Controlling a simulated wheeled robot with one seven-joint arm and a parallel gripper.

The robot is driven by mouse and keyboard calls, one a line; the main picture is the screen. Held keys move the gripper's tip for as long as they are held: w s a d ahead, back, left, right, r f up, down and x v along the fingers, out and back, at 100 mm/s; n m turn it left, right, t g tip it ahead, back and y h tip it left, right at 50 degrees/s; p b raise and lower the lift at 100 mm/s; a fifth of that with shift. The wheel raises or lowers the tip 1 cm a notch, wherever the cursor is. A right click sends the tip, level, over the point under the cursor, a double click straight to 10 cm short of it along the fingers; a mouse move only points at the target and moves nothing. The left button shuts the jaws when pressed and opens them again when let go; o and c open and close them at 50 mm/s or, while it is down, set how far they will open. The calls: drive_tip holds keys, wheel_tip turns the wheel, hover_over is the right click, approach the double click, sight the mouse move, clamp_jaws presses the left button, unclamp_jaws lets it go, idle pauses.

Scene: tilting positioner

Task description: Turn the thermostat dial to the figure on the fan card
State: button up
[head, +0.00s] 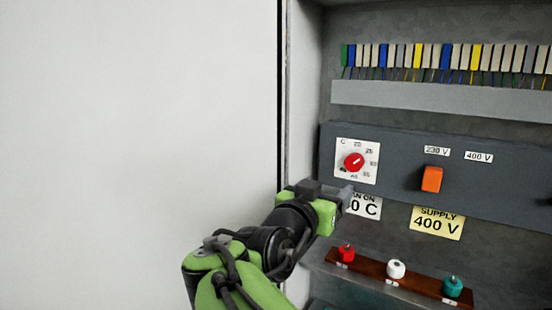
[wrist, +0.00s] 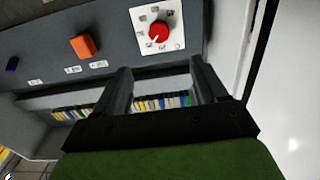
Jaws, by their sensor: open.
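The red thermostat dial (head: 354,162) sits on a white square scale plate on the grey panel. Its white mark points to the upper right, near the 25; the small figures are hard to read. In the wrist view the dial (wrist: 158,31) appears turned over, just beyond the fingertips. The white fan card (head: 368,207) is below the dial, partly covered by my gripper; "ON" and "0 C" show, with the leading digit hidden. My gripper (head: 338,192) is just below the dial. In the wrist view its jaws (wrist: 160,66) are open, empty and apart from the dial.
An orange switch (head: 432,179) sits right of the dial, above a yellow supply card (head: 437,222) reading 400 V. Below, a brown strip (head: 370,271) carries red, white and teal knobs. A pale cabinet wall (head: 140,130) fills the left.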

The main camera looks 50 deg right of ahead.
sight(352, 164)
drive_tip(key=d+p, duration=0.1)
drive_tip(key=d, duration=0.3)
drive_tip(key=w+d+p, duration=0.1)
drive_tip(key=d+p, duration=0.1)
drive_tip(key=d, duration=0.3)
drive_tip(key=w+d+p, duration=0.1)
drive_tip(key=d, duration=0.4)
drive_tip(key=shift+d+r+p, duration=0.2)
drive_tip(key=shift+d+p, duration=0.05)
drive_tip(key=shift+p, duration=0.15)
drive_tip(key=shift+w+d+f, duration=0.1)
drive_tip(key=shift+w+d, duration=0.05)
drive_tip(key=shift+d, duration=0.35)
drive_tip(key=shift+a, duration=0.1)
drive_tip(key=shift+c, duration=0.8)
drive_tip(key=c, duration=0.9)
